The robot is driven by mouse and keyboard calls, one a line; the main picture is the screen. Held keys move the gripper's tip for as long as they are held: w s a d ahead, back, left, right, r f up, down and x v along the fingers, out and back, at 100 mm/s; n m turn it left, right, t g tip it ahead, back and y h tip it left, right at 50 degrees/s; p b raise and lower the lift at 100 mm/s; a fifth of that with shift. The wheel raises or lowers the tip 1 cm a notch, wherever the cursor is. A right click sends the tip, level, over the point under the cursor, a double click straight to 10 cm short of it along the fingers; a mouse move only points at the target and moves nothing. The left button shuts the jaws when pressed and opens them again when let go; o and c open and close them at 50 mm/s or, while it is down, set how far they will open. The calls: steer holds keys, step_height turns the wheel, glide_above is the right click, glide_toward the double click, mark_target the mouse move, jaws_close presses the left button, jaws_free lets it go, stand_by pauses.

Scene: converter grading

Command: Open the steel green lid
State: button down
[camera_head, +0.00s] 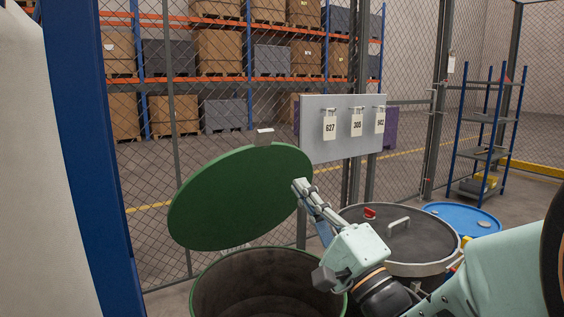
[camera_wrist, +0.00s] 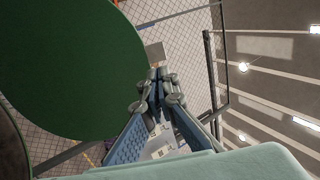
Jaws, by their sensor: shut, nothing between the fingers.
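The green lid (camera_head: 240,196) stands tilted up above an open green drum (camera_head: 268,283), whose dark inside shows in the head view. In the wrist view the green lid (camera_wrist: 70,62) fills the upper left. My gripper (camera_head: 300,187) is at the right edge of the lid, its fingertips close to the rim. In the wrist view my gripper (camera_wrist: 158,78) has its fingertips together with nothing between them. I cannot tell whether the fingers touch the lid. A small pale tab (camera_head: 265,136) sits at the lid's top edge.
A grey-lidded drum (camera_head: 390,238) with a handle and red latch stands right of the open drum, with a blue drum (camera_head: 462,220) beyond. A grey board with tags (camera_head: 343,146) and a mesh fence stand behind. A blue post (camera_head: 85,150) is close on the left.

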steer(key=p, duration=1)
glide_toward(264, 135)
steer(key=x, duration=0.5)
steer(key=shift+w+a+r, duration=0.25)
steer(key=shift+r, duration=0.05)
steer(key=shift+w+a+r, duration=0.15)
steer(key=shift+w+a, duration=0.1)
steer(key=shift+w, duration=0.2)
steer(key=shift+r, duration=0.1)
